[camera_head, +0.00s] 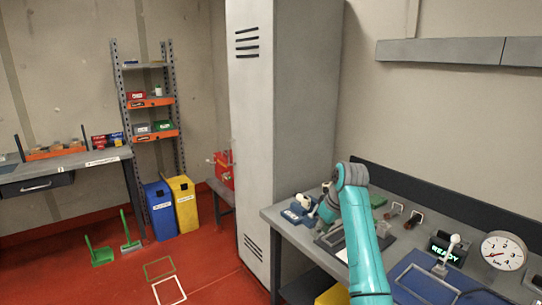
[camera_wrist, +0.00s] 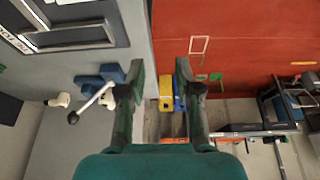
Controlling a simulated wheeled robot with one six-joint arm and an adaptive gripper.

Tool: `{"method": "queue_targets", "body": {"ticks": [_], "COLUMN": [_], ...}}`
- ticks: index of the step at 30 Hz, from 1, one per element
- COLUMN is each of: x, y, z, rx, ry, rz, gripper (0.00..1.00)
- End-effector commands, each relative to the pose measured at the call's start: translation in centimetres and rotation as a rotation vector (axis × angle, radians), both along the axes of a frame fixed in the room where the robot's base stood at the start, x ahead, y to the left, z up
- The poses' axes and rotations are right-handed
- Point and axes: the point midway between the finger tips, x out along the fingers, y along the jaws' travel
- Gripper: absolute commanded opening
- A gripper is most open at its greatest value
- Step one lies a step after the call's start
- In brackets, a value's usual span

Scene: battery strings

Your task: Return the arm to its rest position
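My teal arm (camera_head: 366,245) reaches over the right-hand workbench (camera_head: 285,222), its elbow bent up and its forearm turned down. My gripper (camera_head: 326,212) is small and partly hidden beside the arm, near the blue fixture with a white part (camera_head: 296,212) at the bench's far left end. In the wrist view my gripper (camera_wrist: 160,70) has its two dark fingers apart with nothing between them. Beyond the gap show the red floor and the yellow and blue bins in the distance.
A grey cabinet (camera_head: 255,140) stands close to the bench's left end. A READY display (camera_head: 445,250), a lever (camera_head: 446,262), a dial gauge (camera_head: 504,251) and a blue panel (camera_head: 428,285) occupy the bench's near part. Blue bin (camera_head: 161,212) and yellow bin (camera_head: 184,205) stand behind open red floor.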

Motion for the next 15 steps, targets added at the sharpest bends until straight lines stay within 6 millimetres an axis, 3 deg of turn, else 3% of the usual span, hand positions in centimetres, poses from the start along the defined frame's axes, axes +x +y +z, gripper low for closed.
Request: {"method": "queue_targets", "body": {"ticks": [8,15], "x": [-0.8,-2.5], "y": [0.0,-0.1], "z": [-5.2,-11.7], "rx": [0.008,0.019], "ry": [-0.029,-0.075], "rz": [-0.037,-0.087], "gripper": [0.33,0.33]}}
